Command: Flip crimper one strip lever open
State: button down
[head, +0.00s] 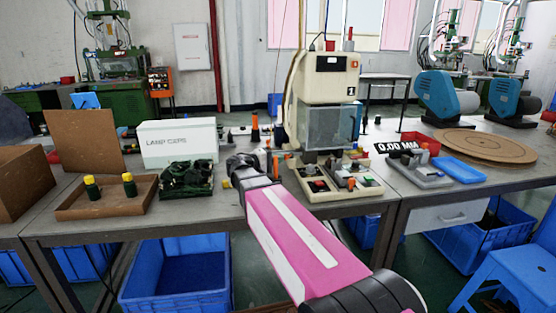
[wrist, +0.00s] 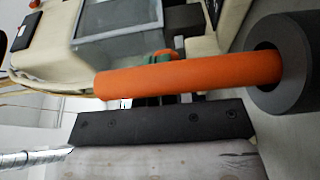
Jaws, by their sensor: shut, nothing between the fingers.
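The cream crimper (head: 332,78) with a clear guard stands on the bench, right of my gripper. An orange lever handle (head: 276,168) shows beside the end of my arm. In the wrist view, an orange rod-shaped handle (wrist: 190,76) lies across the picture, its right end in a dark grey round collar (wrist: 278,66). My gripper (head: 262,160) is dark, shut and empty, low by the crimper's left side. Its fingertips are hard to make out, so I cannot tell whether they touch the handle. The lever's pivot is not clear.
Another orange-topped post (head: 255,128) stands behind my gripper. A control base with buttons (head: 340,190) lies right of it. A white LAMP CAPS box (head: 178,142), a dark parts tray (head: 187,182) and a brown tray (head: 75,209) are to the left. A dark screwed bar (wrist: 165,125) runs below the handle.

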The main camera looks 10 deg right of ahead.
jog(key=shift+a, duration=0.1)
jog(key=v, duration=1)
jog(key=shift+a, duration=0.3)
jog(key=shift+s, duration=0.1)
